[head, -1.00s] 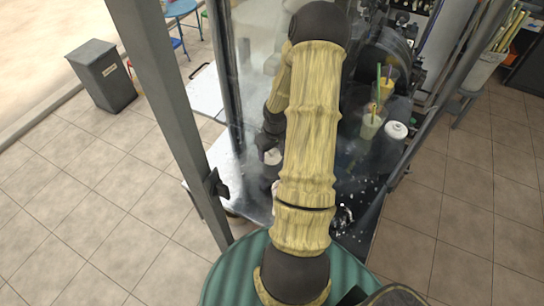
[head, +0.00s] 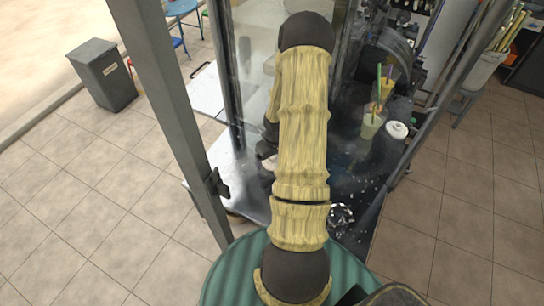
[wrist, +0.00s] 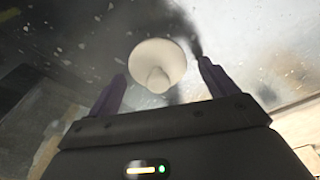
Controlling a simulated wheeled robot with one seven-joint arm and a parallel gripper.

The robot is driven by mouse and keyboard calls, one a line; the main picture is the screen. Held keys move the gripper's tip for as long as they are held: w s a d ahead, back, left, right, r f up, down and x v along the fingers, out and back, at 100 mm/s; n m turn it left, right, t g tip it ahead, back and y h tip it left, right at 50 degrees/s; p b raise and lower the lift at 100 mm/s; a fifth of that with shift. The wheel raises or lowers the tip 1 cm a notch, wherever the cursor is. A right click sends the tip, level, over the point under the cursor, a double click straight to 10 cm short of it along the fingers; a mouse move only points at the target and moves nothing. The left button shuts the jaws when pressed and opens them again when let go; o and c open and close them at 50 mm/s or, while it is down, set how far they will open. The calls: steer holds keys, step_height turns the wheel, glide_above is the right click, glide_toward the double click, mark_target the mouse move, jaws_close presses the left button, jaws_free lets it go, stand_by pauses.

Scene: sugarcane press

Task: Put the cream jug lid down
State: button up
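A round white lid with a central knob (wrist: 158,62) shows in the wrist view, just beyond and between my fingertips, against a dark speckled surface. I take it to be the cream jug lid. My gripper (wrist: 160,70) is open, with one dark purple finger on each side of the lid and a visible gap to each. Whether the lid rests flat on the surface is hard to tell. A small pale shape (head: 269,162) shows left of my arm, too hidden to name.
A white lidded pot (head: 397,130) stands on the dark counter (head: 352,185) to the right, beside drink cups with straws (head: 371,122). Dark press machinery (head: 388,55) is behind. A grey post (head: 165,100) rises at left. A shiny metal object (head: 341,217) lies near the front.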

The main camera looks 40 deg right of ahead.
steer(key=shift+r, duration=0.15)
steer(key=shift+s+d+r, duration=0.1)
steer(key=shift+r, duration=0.45)
step_height(320, 180, up, 11)
steer(key=s, duration=0.1)
steer(key=shift+s+f, duration=0.15)
stand_by(0.5)
